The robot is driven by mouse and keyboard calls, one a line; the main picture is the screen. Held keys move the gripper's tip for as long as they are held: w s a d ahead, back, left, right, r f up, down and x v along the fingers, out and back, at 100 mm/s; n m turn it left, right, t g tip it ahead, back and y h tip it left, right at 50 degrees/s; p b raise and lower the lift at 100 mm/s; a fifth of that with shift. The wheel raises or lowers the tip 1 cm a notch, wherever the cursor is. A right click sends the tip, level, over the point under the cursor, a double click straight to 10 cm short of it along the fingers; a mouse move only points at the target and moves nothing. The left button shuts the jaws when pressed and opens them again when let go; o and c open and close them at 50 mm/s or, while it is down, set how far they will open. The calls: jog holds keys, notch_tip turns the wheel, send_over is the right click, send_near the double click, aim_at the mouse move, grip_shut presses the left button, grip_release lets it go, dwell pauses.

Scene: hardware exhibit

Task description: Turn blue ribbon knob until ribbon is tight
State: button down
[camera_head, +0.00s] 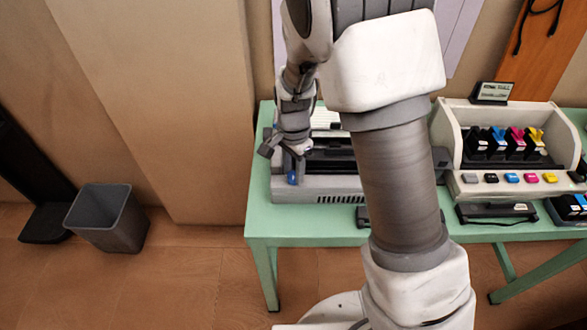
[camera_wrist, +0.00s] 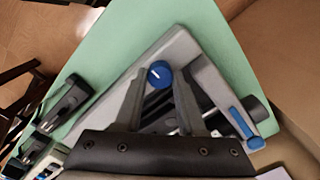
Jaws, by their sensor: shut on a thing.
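A grey printer (camera_head: 320,188) sits on the left part of a green table. Its blue ribbon knob (camera_wrist: 158,74) is round with a white line on top, and it shows near the printer's corner in the wrist view. The knob also shows as a small blue spot (camera_head: 292,178) under my gripper in the head view. My gripper (camera_wrist: 158,86) has one finger on each side of the knob and is shut on it. The ribbon cannot be made out. My arm hides part of the printer in the head view.
A blue bar (camera_wrist: 241,123) lies along the printer's edge in the wrist view. A white cartridge stand (camera_head: 445,135) with coloured buttons is on the right of the green table (camera_head: 290,228). A grey bin (camera_head: 108,218) stands on the floor at left.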

aim_at(293, 175)
dwell(0.3)
jog(key=c, duration=0.8)
grip_release()
jog(key=shift+r, duration=0.1)
notch_tip(293, 175, up, 17)
jog(key=shift+r+p, duration=0.2)
jog(key=shift+p, duration=0.75)
jog(key=s+d+r+n+t, duration=0.2)
jog(key=s+d+r+n, duration=0.1)
jog(key=s, duration=0.3)
jog(key=s+d+r+n+t, duration=0.1)
jog(key=s+d+r+n, duration=0.2)
jog(key=s+d, duration=0.2)
jog(key=s+d+r+n+t, duration=0.2)
jog(key=s+d+r+n, duration=0.1)
jog(key=s, duration=0.5)
jog(key=shift+d+r+n+t, duration=0.1)
jog(key=shift+d+n+t, duration=0.2)
jog(key=shift+d+n, duration=0.3)
